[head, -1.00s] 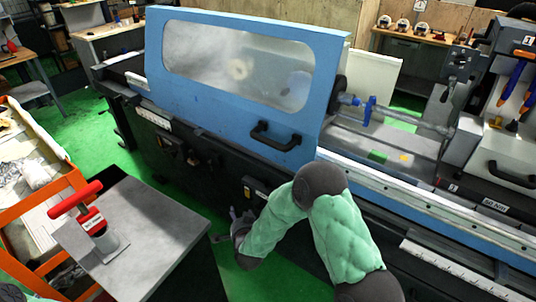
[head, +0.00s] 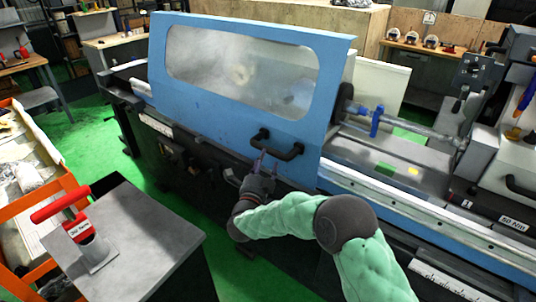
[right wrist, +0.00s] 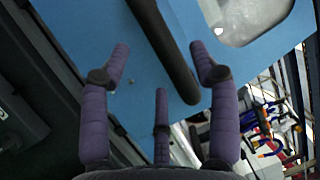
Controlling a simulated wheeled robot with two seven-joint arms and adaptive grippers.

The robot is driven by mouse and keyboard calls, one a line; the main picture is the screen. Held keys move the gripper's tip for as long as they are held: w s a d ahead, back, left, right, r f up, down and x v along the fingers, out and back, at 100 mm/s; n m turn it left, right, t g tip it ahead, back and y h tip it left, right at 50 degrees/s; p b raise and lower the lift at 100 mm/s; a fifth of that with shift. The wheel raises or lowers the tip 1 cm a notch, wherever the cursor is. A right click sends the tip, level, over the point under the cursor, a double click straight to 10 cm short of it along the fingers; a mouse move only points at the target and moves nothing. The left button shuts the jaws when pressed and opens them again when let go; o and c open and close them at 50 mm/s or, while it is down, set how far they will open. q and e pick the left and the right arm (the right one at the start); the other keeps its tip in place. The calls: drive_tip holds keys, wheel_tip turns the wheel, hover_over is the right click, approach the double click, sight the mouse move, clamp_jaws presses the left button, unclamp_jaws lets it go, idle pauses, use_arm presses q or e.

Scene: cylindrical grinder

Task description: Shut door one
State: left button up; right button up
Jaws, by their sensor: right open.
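A blue sliding door (head: 330,90) with a long clear window and a black bar handle (head: 285,152) stands over the left part of the grinder. I take it as door one. The bed to its right is uncovered. In the right wrist view the dark handle bar (right wrist: 165,45) runs slantwise ahead of the open purple fingers (right wrist: 160,60), between the two outer ones, against the blue door panel (right wrist: 90,35). Whether they touch the handle cannot be told. My left gripper is not in view.
The grinder's pale front rail (head: 430,215) runs to the lower right. A grey-topped stand (head: 150,230) with a red-handled tool (head: 75,215) stands at the lower left, beside an orange-framed cart (head: 70,185). Green floor lies between stand and machine.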

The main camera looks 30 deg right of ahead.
sight(268, 152)
drive_tip(key=shift+b+x, duration=0.35)
drive_tip(key=shift+x, duration=2.3)
drive_tip(key=shift+f, duration=0.1)
clamp_jaws()
